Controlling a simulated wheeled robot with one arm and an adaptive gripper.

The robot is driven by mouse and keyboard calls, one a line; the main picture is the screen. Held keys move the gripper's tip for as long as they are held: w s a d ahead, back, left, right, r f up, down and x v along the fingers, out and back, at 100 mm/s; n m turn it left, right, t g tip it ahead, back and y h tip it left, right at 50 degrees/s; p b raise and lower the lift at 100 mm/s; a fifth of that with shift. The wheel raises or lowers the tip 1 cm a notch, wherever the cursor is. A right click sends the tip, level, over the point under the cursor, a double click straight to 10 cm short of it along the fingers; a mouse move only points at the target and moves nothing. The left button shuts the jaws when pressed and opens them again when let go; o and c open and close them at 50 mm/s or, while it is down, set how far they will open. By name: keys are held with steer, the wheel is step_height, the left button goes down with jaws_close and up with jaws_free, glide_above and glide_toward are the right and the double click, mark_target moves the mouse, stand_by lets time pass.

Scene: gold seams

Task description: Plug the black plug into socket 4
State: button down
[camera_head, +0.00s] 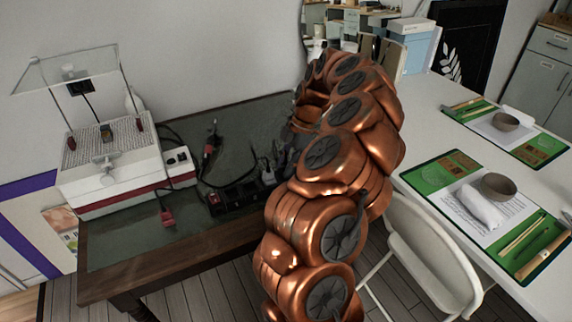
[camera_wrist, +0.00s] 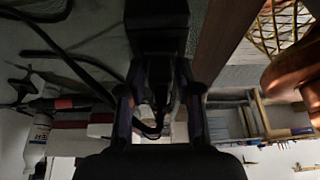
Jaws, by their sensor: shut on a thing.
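My gripper (camera_wrist: 159,88) is shut on a dark thing, which I take to be the black plug (camera_wrist: 158,72), between its two fingers in the wrist view. The plug's prongs cannot be made out. In the head view my copper arm hides most of my gripper, which is at the right end of a black power strip (camera_head: 238,194) on the desk. A black block, likely the strip, fills the top middle of the wrist view (camera_wrist: 157,25). Socket 4 cannot be told apart, and whether the plug touches the strip cannot be seen.
The dark-topped desk (camera_head: 115,248) also bears a white device (camera_head: 115,172) with a glass shield, a red plug (camera_head: 167,217), another red-and-black plug (camera_head: 211,143) and loose black cables. A white table (camera_head: 430,98) and a white chair (camera_head: 425,245) stand at the right.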

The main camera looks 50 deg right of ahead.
steer(key=shift+f, duration=0.4)
steer(key=c, duration=0.7)
jaws_free()
steer(key=v, duration=1.2)
stand_by(0.4)
